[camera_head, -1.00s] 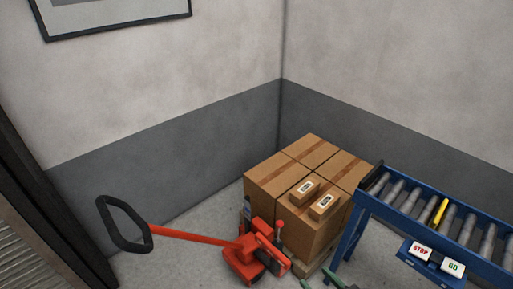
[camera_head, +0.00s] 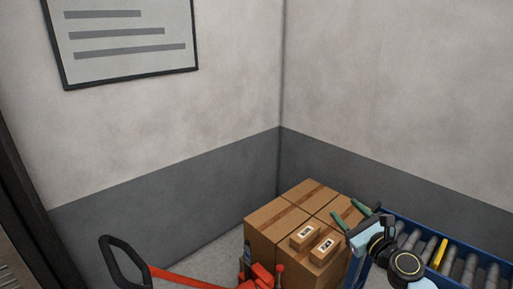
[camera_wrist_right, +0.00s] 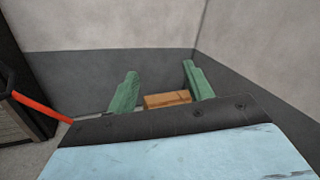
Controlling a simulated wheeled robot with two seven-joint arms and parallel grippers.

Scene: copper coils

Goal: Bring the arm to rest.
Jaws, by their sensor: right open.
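My right gripper (camera_head: 351,213) is raised at the right of the head view, in front of the stacked boxes and the left end of the conveyor. Its two green fingers are apart with nothing between them. In the right wrist view the open fingers (camera_wrist_right: 160,78) point towards the grey wall, and a brown box (camera_wrist_right: 167,99) shows beyond and between them. My left gripper is not in view.
Brown cartons (camera_head: 280,222) are stacked in the corner, with two small labelled boxes (camera_head: 305,235) on top. A red pallet jack (camera_head: 185,279) stands in front. A blue roller conveyor (camera_head: 494,257) is at right. Walls close the back.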

